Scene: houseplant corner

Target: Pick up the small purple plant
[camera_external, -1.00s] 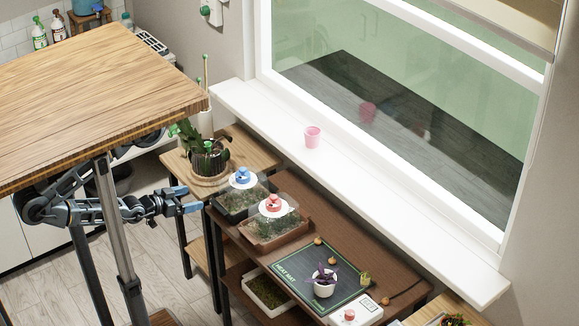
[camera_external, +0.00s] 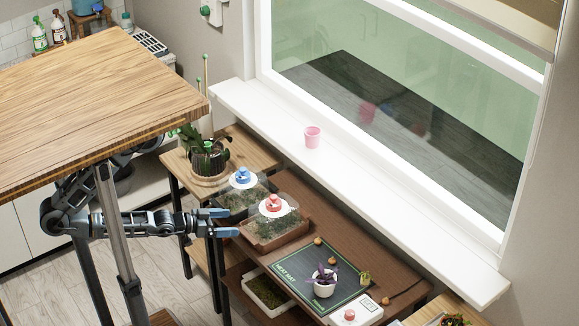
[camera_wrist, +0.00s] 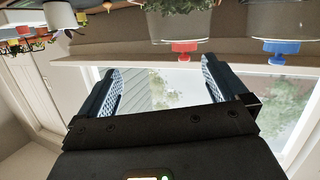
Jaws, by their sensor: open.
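The small purple plant (camera_external: 325,275) stands in a white pot (camera_external: 324,290) on the dark green heat mat (camera_external: 285,270), on the brown shelf under the window. In the wrist view, which looks upside down, a white pot (camera_wrist: 60,16) at the upper left seems to be the same one. My gripper (camera_external: 226,222) is open and empty. It is at the left side of the shelf, by the red-knobbed covered tray, well left of the purple plant. The wrist view shows its two fingers (camera_wrist: 158,68) apart with nothing between them.
Clear covers with a blue knob (camera_external: 242,174) and a red knob (camera_external: 272,203) stand on trays between my gripper and the back. A small cactus-like pot (camera_external: 365,278) and several orange-brown balls (camera_external: 332,261) are near the plant. A wooden table (camera_external: 90,90) overhangs my arm.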

